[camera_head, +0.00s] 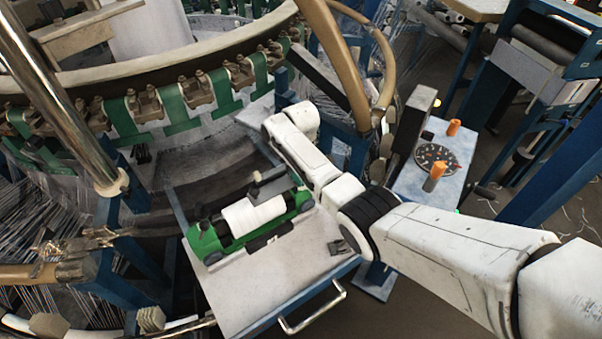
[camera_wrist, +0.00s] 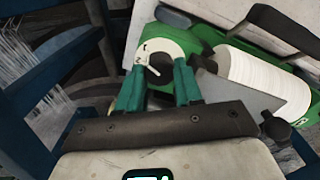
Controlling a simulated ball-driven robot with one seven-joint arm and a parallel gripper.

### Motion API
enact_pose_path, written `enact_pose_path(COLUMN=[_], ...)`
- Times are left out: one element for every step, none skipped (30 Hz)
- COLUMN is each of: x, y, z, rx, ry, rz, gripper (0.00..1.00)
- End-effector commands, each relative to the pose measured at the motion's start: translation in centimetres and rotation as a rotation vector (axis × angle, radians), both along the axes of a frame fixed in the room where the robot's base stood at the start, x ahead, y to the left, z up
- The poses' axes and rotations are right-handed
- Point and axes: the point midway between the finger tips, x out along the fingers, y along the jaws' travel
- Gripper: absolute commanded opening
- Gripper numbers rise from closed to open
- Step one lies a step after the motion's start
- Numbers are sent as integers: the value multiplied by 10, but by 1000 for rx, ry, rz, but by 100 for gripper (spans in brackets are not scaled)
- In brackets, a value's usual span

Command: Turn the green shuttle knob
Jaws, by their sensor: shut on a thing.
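The green shuttle (camera_head: 207,242) lies on a grey tray, with a white thread spool (camera_head: 253,215) in it. The shuttle (camera_wrist: 207,38) also shows in the wrist view, with the spool (camera_wrist: 250,78) to the right. At its left end is a pale round dial with marks and a pointer, and a dark knob (camera_wrist: 160,72) at its middle. My gripper (camera_wrist: 160,68) has its two teal fingers either side of the knob, closed on it. The fingers partly cover the knob. In the head view my arm hides the gripper and the knob.
The tray (camera_head: 315,262) has a metal handle (camera_head: 313,308) at its front. The loom ring with green straps (camera_head: 180,110) stands behind and left. A panel with orange knobs (camera_head: 438,170) and a black dial stands to the right of my arm. Blue frame posts (camera_wrist: 65,70) are close on the left.

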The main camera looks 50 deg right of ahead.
Motion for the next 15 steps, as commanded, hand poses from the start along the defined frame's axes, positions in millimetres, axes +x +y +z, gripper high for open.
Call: enact_pose_path(x=[1,1,1,1,1,1,1,2,2,2,2,2,2,2,2], y=[0,0,0,0,0,0,0,0,0,0,0,0,0,0,0], z=[2,2,2,2,2,2,2,2,2,2,2,2,2,2,2], rx=[-1,-1,-1,-1,-1,-2,-2,-2,-2,-2,-2,-2,-2,-2,-2], ry=[-3,-3,-3,-3,-3,-4,-4,-4,-4,-4,-4,-4,-4,-4,-4], rz=[-21,-35,-50,-61,-71,-81,-88,-95,-102,-106,-109,-113,-115,-116,-117], gripper=[5,5,5,5,5,5,5,5,5,5,5,5,5,5,5])
